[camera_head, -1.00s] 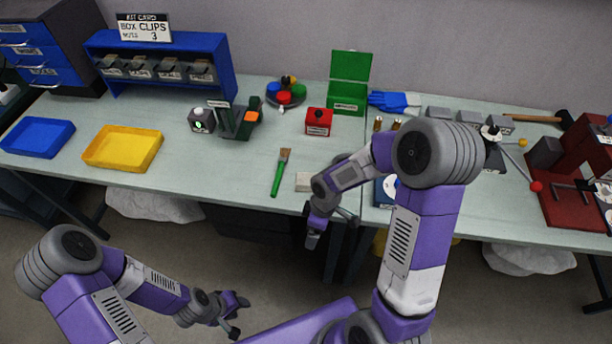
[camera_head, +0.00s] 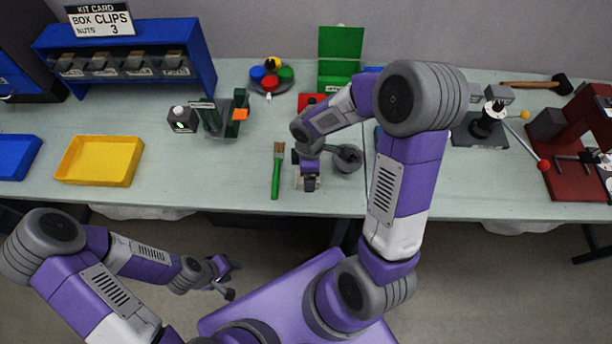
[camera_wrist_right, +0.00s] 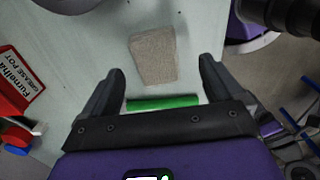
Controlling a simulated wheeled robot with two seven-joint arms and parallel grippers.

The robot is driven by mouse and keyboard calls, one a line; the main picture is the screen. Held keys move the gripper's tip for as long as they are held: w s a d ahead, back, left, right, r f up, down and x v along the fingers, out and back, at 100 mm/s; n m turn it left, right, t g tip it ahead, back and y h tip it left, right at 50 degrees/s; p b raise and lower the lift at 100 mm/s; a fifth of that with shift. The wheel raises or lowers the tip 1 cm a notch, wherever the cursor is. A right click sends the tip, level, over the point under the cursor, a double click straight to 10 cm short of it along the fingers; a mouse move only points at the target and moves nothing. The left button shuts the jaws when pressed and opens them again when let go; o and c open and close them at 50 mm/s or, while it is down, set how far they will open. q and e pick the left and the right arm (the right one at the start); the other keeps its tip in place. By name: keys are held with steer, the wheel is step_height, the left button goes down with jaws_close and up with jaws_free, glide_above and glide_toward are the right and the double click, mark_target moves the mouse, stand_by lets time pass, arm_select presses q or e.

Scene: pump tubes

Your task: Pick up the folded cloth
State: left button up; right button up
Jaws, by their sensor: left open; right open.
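The folded cloth (camera_wrist_right: 153,56) is a small beige, rough-textured rectangle lying flat on the bench top. In the right wrist view it lies ahead of and between the spread fingers of my right gripper (camera_wrist_right: 163,70), and neither finger visibly touches it. In the head view my right gripper (camera_head: 308,184) is over the cloth, near the bench's front edge, and mostly hides it. My right gripper is open and empty. My left gripper (camera_head: 228,279) is open and empty, in front of the bench over the floor.
A green-handled brush (camera_head: 277,172) lies just left of the cloth; its handle (camera_wrist_right: 163,102) crosses the right wrist view. A red grease pot (camera_wrist_right: 18,85) stands nearby. A yellow tray (camera_head: 99,161) is farther left, with bare bench (camera_head: 215,170) between. A red-based fixture (camera_head: 572,168) stands right.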

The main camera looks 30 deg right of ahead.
steer(key=f, duration=0.3)
steer(key=f+b, duration=0.1)
steer(key=shift+w+a+f, duration=0.1)
steer(key=shift+w+f, duration=0.2)
steer(key=shift+w, duration=0.05)
steer(key=shift+c, duration=0.2)
steer(key=c, duration=1)
steer(key=shift+r, duration=0.1)
step_height(320, 180, up, 10)
steer(key=p, duration=0.2)
steer(key=shift+p, duration=0.3)
